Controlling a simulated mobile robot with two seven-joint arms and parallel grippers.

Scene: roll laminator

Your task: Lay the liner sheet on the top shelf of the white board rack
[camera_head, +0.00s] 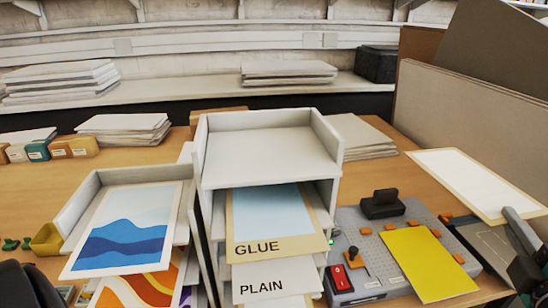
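The white board rack (331,136) stands in the middle of the table. Its top shelf (265,152) is bare. Lower shelves hold a light blue board with a tan edge marked GLUE (272,215) and a board marked PLAIN (275,278). A white sheet with a tan border, which I take as the liner sheet (474,183), is held up at the right, apart from the rack. My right gripper (510,216) is shut on its near edge; part of the gripper is cut off by the frame. My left gripper's fingers are not visible.
A grey machine (352,222) with a red switch and black knobs stands right of the rack, with a yellow sheet (428,263) on it. A white tray (78,205) with a blue wave print is at left. Board stacks (360,136) lie behind. Tall panels (470,115) stand at right.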

